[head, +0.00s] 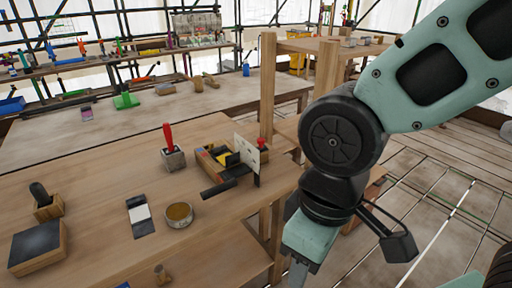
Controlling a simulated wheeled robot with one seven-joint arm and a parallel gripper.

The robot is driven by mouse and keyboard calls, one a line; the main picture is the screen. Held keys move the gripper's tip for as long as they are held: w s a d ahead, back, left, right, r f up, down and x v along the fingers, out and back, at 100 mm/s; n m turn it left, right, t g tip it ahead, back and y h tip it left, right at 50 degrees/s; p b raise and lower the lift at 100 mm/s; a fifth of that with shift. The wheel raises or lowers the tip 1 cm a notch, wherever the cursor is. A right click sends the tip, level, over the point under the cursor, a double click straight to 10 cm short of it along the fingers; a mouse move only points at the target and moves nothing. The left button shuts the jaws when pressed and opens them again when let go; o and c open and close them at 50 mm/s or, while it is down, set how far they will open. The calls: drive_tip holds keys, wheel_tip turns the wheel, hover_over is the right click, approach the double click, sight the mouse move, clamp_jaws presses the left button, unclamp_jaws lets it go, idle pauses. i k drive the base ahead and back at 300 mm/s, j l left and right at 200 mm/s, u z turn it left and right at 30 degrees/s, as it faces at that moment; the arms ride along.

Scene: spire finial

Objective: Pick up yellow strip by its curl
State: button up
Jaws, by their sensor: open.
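A small yellow piece (223,157) shows among dark parts in a wooden tray near the right end of the workbench. It may be the yellow strip; its curl cannot be made out at this size. A pale upright panel partly hides the tray's contents. My arm comes down from the upper right, and its wrist is to the right of the tray, apart from it. My gripper's fingers are below the picture's edge and out of view.
The workbench (105,190) also holds a red-handled tool in a block (173,150), a round tin (179,214), a dark-topped block (38,247) and a black-and-white piece (140,215). A wooden post (267,90) stands behind the tray. The bench's left middle is clear.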

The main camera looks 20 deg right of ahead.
sight(219, 153)
drive_tip(key=i+u, duration=0.15)
drive_tip(key=i, duration=0.6)
drive_tip(key=i+l+u, duration=0.2)
drive_tip(key=i, duration=0.55)
drive_tip(key=j, duration=0.1)
